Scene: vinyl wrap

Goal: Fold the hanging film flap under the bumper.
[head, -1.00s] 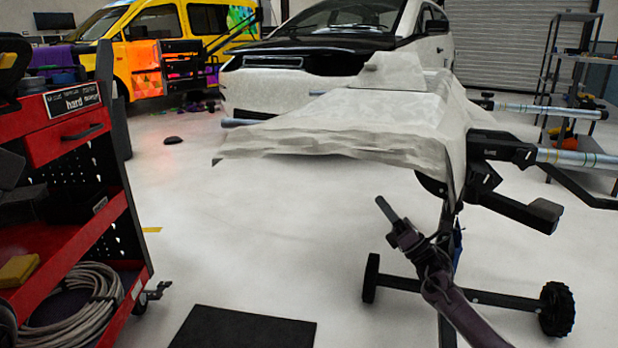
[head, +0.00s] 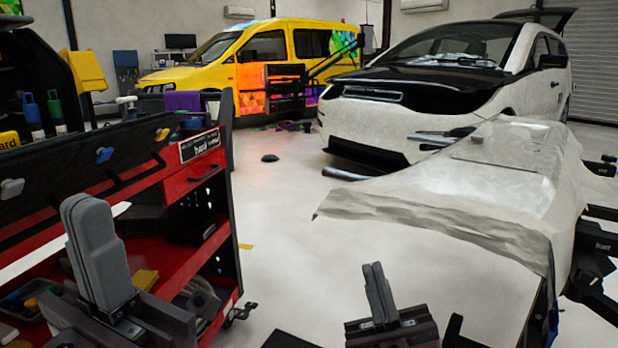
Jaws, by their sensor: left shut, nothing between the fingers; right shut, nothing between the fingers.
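The bumper lies on a black stand at the right of the head view, draped in pale, wrinkled white film (head: 510,165). The film's loose hanging flap (head: 440,216) runs along the near edge, from a pointed left corner to the right end. The bumper's own surface is hidden under the film. My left gripper (head: 92,240) is at lower left in front of the red cart, upright, its fingers together and empty. My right gripper (head: 377,290) is at lower middle, below and left of the flap, apart from it, its fingers together and empty.
A red tool cart (head: 185,190) with tools and bottles on top fills the left. A white car (head: 455,75) with a black hood stands behind the bumper, and a yellow van (head: 250,65) behind left. The pale floor (head: 285,260) between cart and stand is open.

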